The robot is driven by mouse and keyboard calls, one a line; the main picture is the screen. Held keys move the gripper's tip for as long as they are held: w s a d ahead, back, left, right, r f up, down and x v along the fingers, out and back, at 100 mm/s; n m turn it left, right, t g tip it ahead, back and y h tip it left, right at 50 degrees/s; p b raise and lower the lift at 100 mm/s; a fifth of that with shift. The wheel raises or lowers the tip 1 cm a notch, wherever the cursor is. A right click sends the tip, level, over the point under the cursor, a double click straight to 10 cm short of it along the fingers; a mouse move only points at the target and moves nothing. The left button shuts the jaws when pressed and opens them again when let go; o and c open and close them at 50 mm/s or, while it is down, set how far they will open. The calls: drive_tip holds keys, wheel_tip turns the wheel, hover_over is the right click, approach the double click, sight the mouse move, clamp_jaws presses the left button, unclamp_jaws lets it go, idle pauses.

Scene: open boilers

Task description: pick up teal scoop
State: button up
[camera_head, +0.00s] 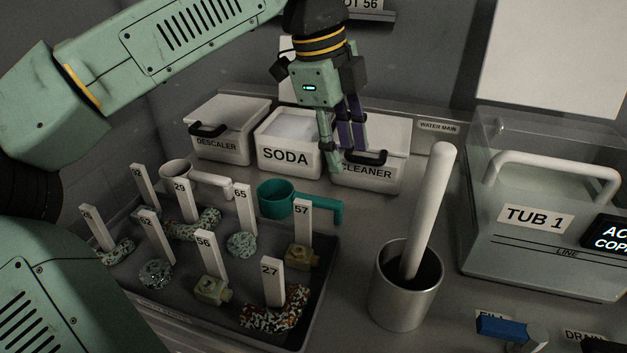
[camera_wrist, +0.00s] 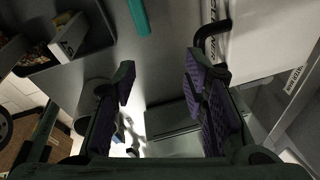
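The teal scoop (camera_head: 275,200) sits by the back right edge of the dark tray, in front of the SODA bin, with its handle reaching right past the tray. In the wrist view the end of its teal handle (camera_wrist: 139,16) shows at the top edge; its cup is out of that view. My gripper (camera_head: 346,158) hangs fingers-down above and behind the handle, near the SODA and CLEANER bins. In the wrist view its purple-padded fingers (camera_wrist: 160,78) are apart with nothing between them. It is open and does not touch the scoop.
The dark tray (camera_head: 322,290) holds several numbered tags and patterned pieces. A white scoop (camera_head: 175,170) lies behind it. The SODA bin (camera_head: 287,158) is uncovered; DESCALER (camera_head: 222,146) and CLEANER (camera_head: 368,178) are lidded. A metal cup (camera_head: 402,305) with a white rod and TUB 1 (camera_head: 560,250) stand right.

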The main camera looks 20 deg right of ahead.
drive_tip(key=w+a+n+y, duration=0.2)
drive_tip(key=a+y, duration=0.1)
hover_over(312, 197)
drive_tip(key=shift+n, duration=0.4)
drive_tip(key=f, duration=0.5)
drive_tip(key=shift+w+f+p, duration=0.15)
drive_tip(key=shift+w+p, duration=0.05)
drive_tip(key=shift+p, duration=0.1)
drive_tip(key=shift+s+f+p, duration=0.15)
drive_tip(key=shift+f+p, duration=0.8)
drive_tip(key=shift+f, duration=2.15)
drive_tip(key=shift+c, duration=0.2)
clamp_jaws()
